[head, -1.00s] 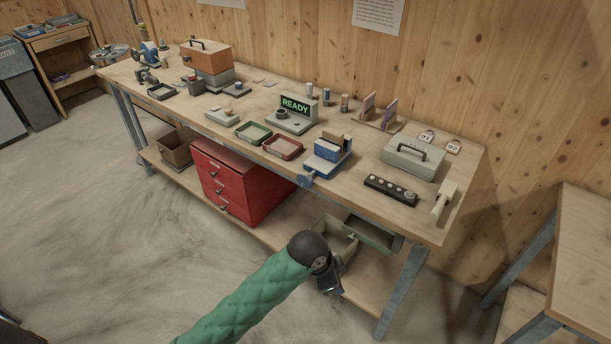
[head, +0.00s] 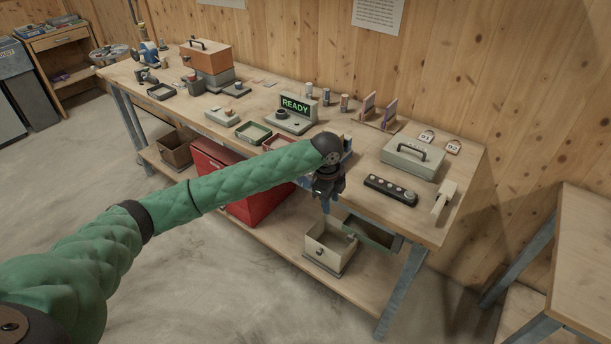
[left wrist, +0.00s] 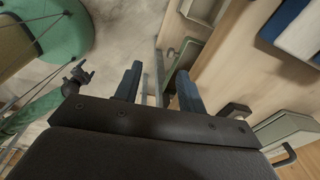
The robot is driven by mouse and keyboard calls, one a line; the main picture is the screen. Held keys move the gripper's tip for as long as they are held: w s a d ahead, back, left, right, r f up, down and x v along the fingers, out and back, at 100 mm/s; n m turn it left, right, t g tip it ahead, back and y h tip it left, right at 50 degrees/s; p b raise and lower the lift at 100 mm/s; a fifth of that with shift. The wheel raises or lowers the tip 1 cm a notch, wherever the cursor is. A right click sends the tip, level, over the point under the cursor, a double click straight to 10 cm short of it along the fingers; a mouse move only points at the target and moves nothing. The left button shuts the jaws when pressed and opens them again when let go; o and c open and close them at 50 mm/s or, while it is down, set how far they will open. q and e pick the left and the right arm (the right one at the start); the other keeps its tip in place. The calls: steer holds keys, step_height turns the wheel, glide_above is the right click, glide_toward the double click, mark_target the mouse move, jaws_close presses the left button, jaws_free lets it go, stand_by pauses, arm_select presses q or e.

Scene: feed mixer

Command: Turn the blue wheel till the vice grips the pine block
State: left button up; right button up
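The blue vice (head: 347,150) stands at the bench's front edge. In the head view my left wrist covers most of it, and I cannot make out the blue wheel or the pine block. A blue part, probably of the vice, shows at the upper right of the left wrist view (left wrist: 287,20). My left gripper (head: 326,205) hangs in front of the bench edge, by the vice. In the left wrist view its two fingers (left wrist: 158,85) are apart with nothing between them. My right gripper (left wrist: 84,74) shows small at the left there; its fingers are too small to judge.
A black button strip (head: 391,190) and a grey-green case with a handle (head: 413,158) lie right of the vice. The floor in front is clear.

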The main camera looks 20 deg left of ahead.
arm_select(q)
step_height(320, 180, up, 8)
steer(key=m+y, duration=0.1)
glide_above(305, 180)
steer(key=shift+w+d+g, duration=0.1)
steer(key=shift+w+g, duration=0.2)
steer(key=shift+w, duration=0.25)
steer(key=shift+a, duration=0.25)
steer(key=shift+f+p, duration=1.4)
steer(key=shift+f, duration=2.4)
arm_select(e)
step_height(305, 180, down, 6)
steer(key=s+d, duration=0.1)
steer(key=s, duration=0.1)
steer(key=shift+d+r, duration=0.15)
steer(key=shift+d, duration=0.25)
steer(key=shift+s, duration=0.1)
arm_select(q)
steer(key=shift+c, duration=0.4)
jaws_close()
arm_select(e)
steer(key=shift+r, duration=0.1)
arm_select(q)
steer(key=shift+d, duration=0.1)
arm_select(e)
steer(key=shift+t, duration=0.3)
